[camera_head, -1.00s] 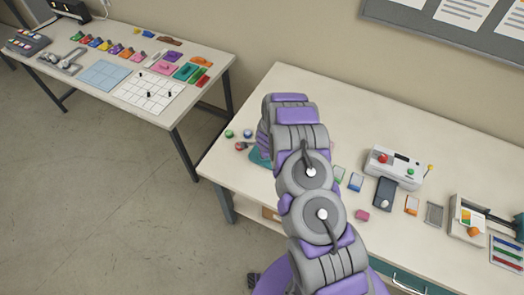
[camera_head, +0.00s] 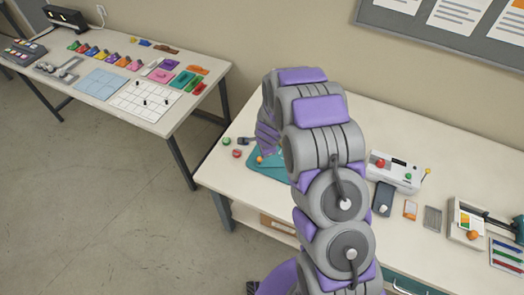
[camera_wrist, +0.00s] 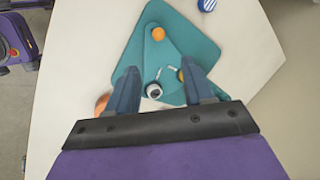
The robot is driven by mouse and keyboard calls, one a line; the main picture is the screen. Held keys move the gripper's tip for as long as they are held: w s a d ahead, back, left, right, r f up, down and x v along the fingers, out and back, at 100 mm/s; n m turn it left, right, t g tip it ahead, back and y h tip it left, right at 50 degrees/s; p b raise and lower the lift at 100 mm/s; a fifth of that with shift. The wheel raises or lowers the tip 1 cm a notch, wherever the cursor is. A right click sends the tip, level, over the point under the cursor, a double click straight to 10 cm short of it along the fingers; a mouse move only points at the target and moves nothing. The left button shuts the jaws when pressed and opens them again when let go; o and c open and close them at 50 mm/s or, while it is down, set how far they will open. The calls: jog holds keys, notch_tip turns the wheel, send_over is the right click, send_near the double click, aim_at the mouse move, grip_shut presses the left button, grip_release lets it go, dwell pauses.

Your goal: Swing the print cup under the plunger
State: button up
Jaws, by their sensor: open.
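In the wrist view my gripper (camera_wrist: 160,68) is open, its two dark blue fingers over a teal base plate (camera_wrist: 198,40). A smaller raised teal piece with an orange knob (camera_wrist: 158,34) lies on the plate beyond the fingertips. A round black-and-white part (camera_wrist: 154,90) and a small yellow-orange part (camera_wrist: 182,75) show between the fingers. I cannot tell for sure which part is the print cup or the plunger. Nothing is visibly gripped. In the head view the teal plate (camera_head: 262,169) is partly covered by my arm, which hides the fingers.
An orange ball (camera_wrist: 101,103) is beside the left finger, and a blue striped ball (camera_wrist: 207,5) is at the top. In the head view a green ball (camera_head: 227,141) and a red ball (camera_head: 237,154) lie left of the plate. A white control box (camera_head: 395,172) stands right of my arm.

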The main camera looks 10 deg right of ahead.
jog(key=shift+v, duration=0.85)
jog(key=s+a+r+n+g+y+b, duration=0.25)
jog(key=s+r+n+b, duration=0.65)
jog(key=s, duration=0.6)
jog(key=s+d+r+n+g+h+b, duration=0.1)
jog(key=s+d+n+b, duration=0.2)
jog(key=s, duration=1)
jog(key=s+d+n+g+h+b, duration=0.2)
jog(key=s+d+b, duration=0.4)
jog(key=s, duration=0.8)
jog(key=shift+s+r+n, duration=0.25)
jog(key=shift+r+n, duration=0.1)
jog(key=shift+n, duration=0.45)
